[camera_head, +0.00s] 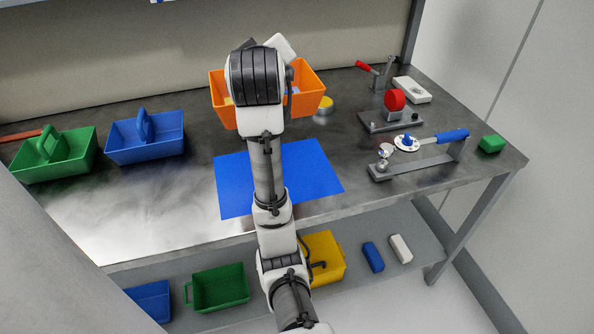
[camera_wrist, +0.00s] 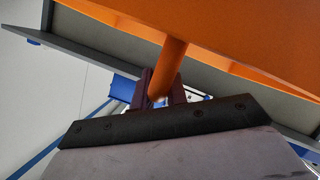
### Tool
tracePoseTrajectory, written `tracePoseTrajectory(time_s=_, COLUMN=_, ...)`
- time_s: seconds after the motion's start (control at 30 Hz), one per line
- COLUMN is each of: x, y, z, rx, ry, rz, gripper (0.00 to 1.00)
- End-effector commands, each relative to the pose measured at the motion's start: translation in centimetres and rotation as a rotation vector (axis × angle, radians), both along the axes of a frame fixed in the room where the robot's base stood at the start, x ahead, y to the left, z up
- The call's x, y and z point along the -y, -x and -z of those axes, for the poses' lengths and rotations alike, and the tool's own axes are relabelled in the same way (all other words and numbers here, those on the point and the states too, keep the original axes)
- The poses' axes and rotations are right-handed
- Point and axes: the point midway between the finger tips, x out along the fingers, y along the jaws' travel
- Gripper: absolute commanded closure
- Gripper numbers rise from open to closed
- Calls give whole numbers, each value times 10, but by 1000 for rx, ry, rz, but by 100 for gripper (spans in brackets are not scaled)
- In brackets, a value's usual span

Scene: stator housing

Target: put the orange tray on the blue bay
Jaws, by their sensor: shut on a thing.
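The orange tray (camera_head: 308,98) is beyond the blue bay, toward the back of the workbench, partly hidden behind my arm. It holds small items, of which yellow and pale bits show. The blue bay (camera_head: 310,170) is a flat blue rectangle on the bench top; my arm crosses over it and nothing is seen resting on it. In the wrist view the orange tray (camera_wrist: 240,25) fills the top, and my gripper (camera_wrist: 160,90) is shut on its round orange handle (camera_wrist: 170,65). My gripper is hidden in the head view. Whether the tray touches the bench cannot be told.
A blue tray (camera_head: 165,150) and a green tray (camera_head: 70,170) stand at left. A red-handled fixture (camera_head: 390,110), a blue-handled tool (camera_head: 440,138) and a green block (camera_head: 492,144) are at right. A yellow round part (camera_head: 326,104) is beside the orange tray. The lower shelf holds bins.

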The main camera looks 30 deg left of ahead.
Motion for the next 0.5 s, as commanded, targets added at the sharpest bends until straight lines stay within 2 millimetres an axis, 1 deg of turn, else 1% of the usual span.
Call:
tracePoseTrajectory(time_s=0.13, x=-3, y=2, z=0, rx=3, ry=-1, rz=-5, gripper=100)
tracePoseTrajectory(time_s=0.23, x=-4, y=2, z=8, rx=0, ry=0, rz=-6, gripper=100)
tracePoseTrajectory(time_s=0.37, x=-3, y=3, z=31, rx=-3, ry=2, rz=-6, gripper=100)
tracePoseTrajectory(time_s=0.5, x=-3, y=3, z=60, rx=-3, ry=3, rz=-6, gripper=100)
